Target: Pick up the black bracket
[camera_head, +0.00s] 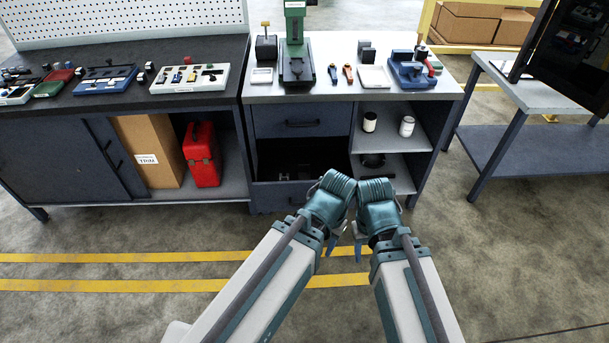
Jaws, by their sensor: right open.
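I cannot single out the black bracket for sure. Small dark pieces (303,169) lie in the shadowed open drawer (283,197) of the grey workbench, their shapes too dark to tell. Another black part (373,161) lies on the lower shelf to the right of the drawer. My left gripper (331,244) and right gripper (357,250) hang close together in front of the bench, pointing down, apart from these parts. The right one is open with nothing seen in it. The left jaws are mostly hidden.
A green press (296,60) and several tools stand on the bench top (330,88). Two cans, one nearer the middle (369,122) and one white (407,126), stand on the upper shelf. A red toolbox (201,155) is at left. A side table (530,90) stands right. The front floor is clear.

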